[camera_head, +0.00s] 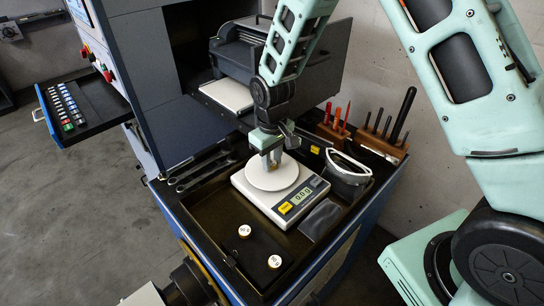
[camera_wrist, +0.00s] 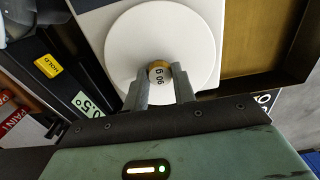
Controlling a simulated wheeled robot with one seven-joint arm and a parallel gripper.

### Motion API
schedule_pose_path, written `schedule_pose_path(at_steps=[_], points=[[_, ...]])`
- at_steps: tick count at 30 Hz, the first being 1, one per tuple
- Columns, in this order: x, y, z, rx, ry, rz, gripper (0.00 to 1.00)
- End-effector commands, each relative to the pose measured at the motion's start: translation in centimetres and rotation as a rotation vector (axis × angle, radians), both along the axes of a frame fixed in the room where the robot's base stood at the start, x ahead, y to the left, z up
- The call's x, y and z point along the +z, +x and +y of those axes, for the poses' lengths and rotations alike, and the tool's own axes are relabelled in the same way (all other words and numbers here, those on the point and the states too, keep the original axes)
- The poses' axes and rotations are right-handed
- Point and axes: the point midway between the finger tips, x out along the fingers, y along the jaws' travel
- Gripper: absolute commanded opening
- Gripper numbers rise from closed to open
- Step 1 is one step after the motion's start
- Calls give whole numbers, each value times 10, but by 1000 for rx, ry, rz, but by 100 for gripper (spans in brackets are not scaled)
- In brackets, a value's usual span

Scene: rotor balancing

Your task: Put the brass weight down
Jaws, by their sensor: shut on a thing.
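My gripper (camera_head: 273,163) points down over the round white pan (camera_head: 272,175) of a digital scale. The scale (camera_head: 248,196) has a yellow button and a lit display (camera_head: 302,195), whose digits are hard to read for certain.
Two more white-topped weights, one (camera_head: 244,231) and another (camera_head: 274,261), stand on the dark mat in front of the scale. Wrenches (camera_head: 202,171) lie at the left. The tray has raised edges.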

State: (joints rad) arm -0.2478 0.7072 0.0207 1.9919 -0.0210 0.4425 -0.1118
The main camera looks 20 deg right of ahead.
Motion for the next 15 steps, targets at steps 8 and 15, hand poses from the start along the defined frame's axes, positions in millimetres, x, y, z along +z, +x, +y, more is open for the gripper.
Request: schedule_pose_path(at_steps=[8,15], points=[[-2,0,0,0,0,0,40],[-2,0,0,0,0,0,48]])
